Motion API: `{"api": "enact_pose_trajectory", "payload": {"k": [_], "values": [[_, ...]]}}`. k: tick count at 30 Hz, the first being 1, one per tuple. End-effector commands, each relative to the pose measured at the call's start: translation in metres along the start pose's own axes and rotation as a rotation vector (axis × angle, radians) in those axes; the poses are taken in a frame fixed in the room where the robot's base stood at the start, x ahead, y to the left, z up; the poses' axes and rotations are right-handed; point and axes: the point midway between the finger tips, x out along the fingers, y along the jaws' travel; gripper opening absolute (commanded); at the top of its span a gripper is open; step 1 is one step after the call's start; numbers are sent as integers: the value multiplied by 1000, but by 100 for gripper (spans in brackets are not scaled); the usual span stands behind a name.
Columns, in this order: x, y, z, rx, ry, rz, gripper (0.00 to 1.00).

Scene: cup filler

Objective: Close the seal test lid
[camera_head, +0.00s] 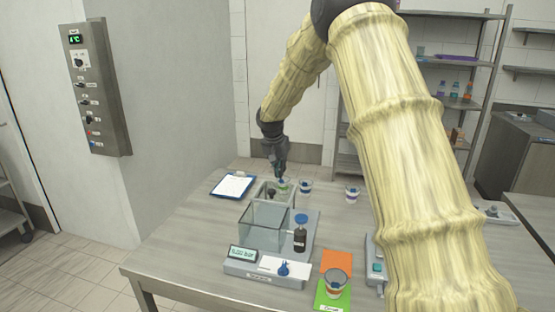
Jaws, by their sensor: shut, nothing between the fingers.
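A grey tabletop device (266,275) stands near the front of the table, with a small lit display (243,254) whose text is too small to read surely. A clear-walled box (262,228) stands behind the display; I cannot tell which part is the seal test lid or how far it is open. A smaller grey open box (264,200) with a dark piece inside is just behind it. My gripper (280,175) is shut and empty, pointing down over the back of this small box, beside a greenish cup (284,186). Contact cannot be told.
Cups stand behind (305,187), at right (352,194) and on a green card (336,283). A clipboard (233,185) lies at left. My arm hides the table's right part. The left front is free.

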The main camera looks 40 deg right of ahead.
Motion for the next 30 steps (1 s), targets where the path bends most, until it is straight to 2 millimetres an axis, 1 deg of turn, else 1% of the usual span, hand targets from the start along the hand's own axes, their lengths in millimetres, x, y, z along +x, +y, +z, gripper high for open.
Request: {"api": "enact_pose_trajectory", "payload": {"k": [4,5,6,9,15,19,30], "values": [[20,-1,0,-1,-2,1,0],[20,-2,2,-2,0,-1,0],[16,-2,9,-5,0,-1,0],[15,-2,21,-4,-1,0,0],[13,-2,36,-2,0,0,0],[13,-2,40,-3,1,-1,0],[12,-4,43,-5,1,-2,0]]}}
